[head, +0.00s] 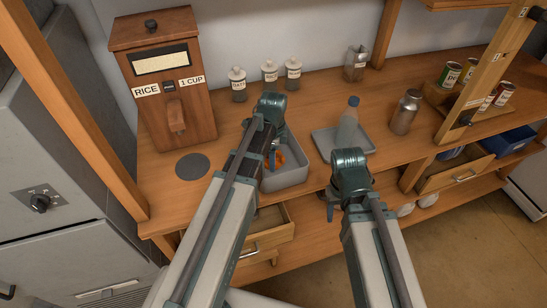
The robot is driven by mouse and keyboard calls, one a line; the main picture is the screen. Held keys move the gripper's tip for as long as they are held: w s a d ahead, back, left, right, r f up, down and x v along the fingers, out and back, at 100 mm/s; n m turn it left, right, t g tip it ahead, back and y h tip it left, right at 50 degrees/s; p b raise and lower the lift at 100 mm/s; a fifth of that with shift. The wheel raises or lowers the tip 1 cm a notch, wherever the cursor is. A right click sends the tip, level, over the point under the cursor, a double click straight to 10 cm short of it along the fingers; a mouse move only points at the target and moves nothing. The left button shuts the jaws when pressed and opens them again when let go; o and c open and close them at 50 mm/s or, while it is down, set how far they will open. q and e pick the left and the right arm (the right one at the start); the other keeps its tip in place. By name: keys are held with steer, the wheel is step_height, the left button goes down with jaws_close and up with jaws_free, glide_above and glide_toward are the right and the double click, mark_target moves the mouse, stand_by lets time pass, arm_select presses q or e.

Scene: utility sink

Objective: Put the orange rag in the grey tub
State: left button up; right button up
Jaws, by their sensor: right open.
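The grey tub (290,180) stands on the wooden counter near its front edge, right of the round dark mat. An orange rag (280,158) shows as a small bright patch within the tub's outline, partly covered by my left arm and gripper. My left gripper (272,158) points down over the tub at the rag; its fingertips are too small and covered to tell whether it holds the rag. My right gripper (332,208) is open and empty, pointing down in front of the counter's front edge, right of the tub.
A grey tray (325,142) with a clear blue-capped bottle (348,122) lies right of the tub. A rice dispenser (165,85), labelled jars (270,76) and a metal shaker (405,112) stand around. An open drawer (268,238) juts out below the counter.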

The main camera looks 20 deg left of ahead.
arm_select(q)
steer(key=o, duration=1.1)
steer(key=shift+f, duration=0.1)
step_height(320, 180, up, 12)
steer(key=r+p, duration=0.1)
steer(key=p, duration=1.2)
steer(key=s+d+n, duration=0.3)
steer(key=s+n, duration=0.1)
steer(key=s, duration=0.1)
steer(key=s+d+n, duration=0.4)
steer(key=s, duration=0.1)
steer(key=s+d+n+y, duration=0.1)
steer(key=s+d+n, duration=0.3)
steer(key=s, duration=0.1)
steer(key=shift+s+d+f+b, duration=0.2)
steer(key=shift+s+f+b, duration=0.05)
steer(key=shift+b, duration=0.05)
step_height(320, 180, down, 9)
steer(key=b, duration=0.9)
